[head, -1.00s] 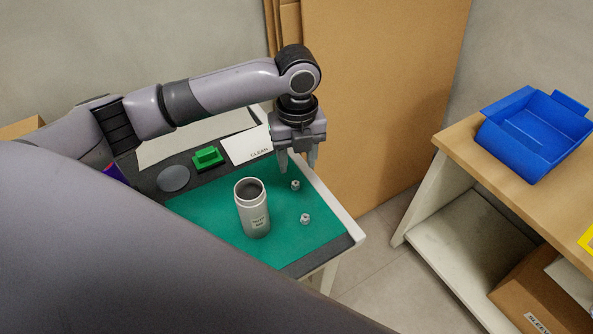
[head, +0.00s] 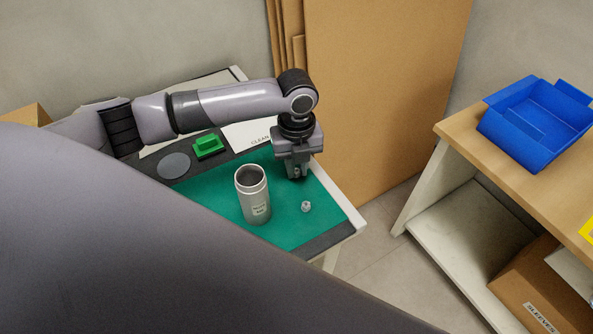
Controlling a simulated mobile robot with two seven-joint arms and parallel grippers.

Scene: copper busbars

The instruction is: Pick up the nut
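My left gripper (head: 296,174) points straight down over the green mat (head: 283,229), behind and right of the grey canister (head: 253,197). Its fingers are close together around a small silver nut (head: 297,172), which is mostly hidden between them. The gripper looks shut on this nut, low at the mat; I cannot tell whether the nut is clear of the surface. A second silver nut (head: 306,207) lies free on the mat in front of the gripper. My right gripper is not in view.
The canister stands upright and open-topped close to the gripper. A green block (head: 208,147), a grey disc (head: 174,166) and a white card marked CLEAN (head: 247,134) lie farther left. A blue bin (head: 540,125) is on the wooden bench (head: 460,133). Cardboard sheets (head: 390,90) stand behind.

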